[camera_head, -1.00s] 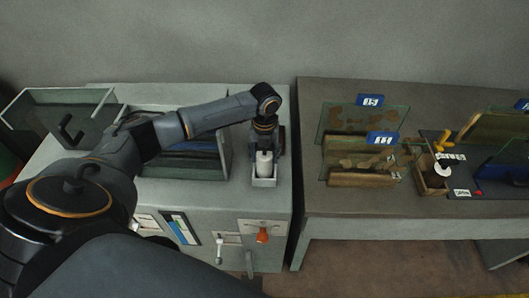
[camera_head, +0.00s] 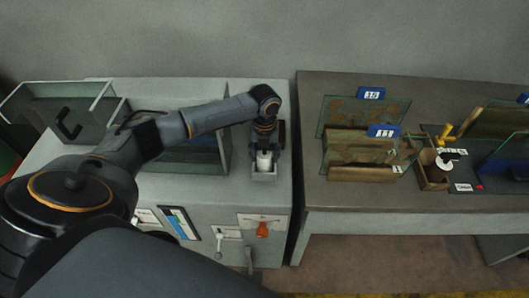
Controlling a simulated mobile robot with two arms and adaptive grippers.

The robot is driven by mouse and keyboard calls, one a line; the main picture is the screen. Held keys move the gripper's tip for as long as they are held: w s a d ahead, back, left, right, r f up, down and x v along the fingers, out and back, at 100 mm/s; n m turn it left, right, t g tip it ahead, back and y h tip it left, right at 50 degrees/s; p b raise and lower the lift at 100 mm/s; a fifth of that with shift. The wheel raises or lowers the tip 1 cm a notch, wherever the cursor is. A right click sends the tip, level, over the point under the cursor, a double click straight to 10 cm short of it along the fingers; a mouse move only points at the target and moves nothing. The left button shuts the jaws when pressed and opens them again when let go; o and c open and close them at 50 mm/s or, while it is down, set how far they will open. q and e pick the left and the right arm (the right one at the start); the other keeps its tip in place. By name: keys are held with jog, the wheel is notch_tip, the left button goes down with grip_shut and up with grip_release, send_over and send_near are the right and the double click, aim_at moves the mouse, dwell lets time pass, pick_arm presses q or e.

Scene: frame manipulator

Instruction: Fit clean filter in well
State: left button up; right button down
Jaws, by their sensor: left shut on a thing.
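The clean filter, a small white cylinder (camera_head: 264,161), stands upright at the well, a small pale open box (camera_head: 264,173) on the right part of the grey cabinet top. My left gripper (camera_head: 265,147) points down from above and is shut on the white cylinder's upper part. The fingers hide the cylinder's top, and the box's front wall hides its lower end. I cannot tell whether it is fully seated. My right gripper is not in view.
A glass-walled tank (camera_head: 190,150) stands left of the well. The brown table (camera_head: 400,205) to the right holds glass panels, a wooden box (camera_head: 432,172) and blue number tags.

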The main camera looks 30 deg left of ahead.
pick_arm(q)
jog(key=o, duration=1.3)
notch_tip(320, 180, up, 12)
jog(key=shift+f, duration=0.1)
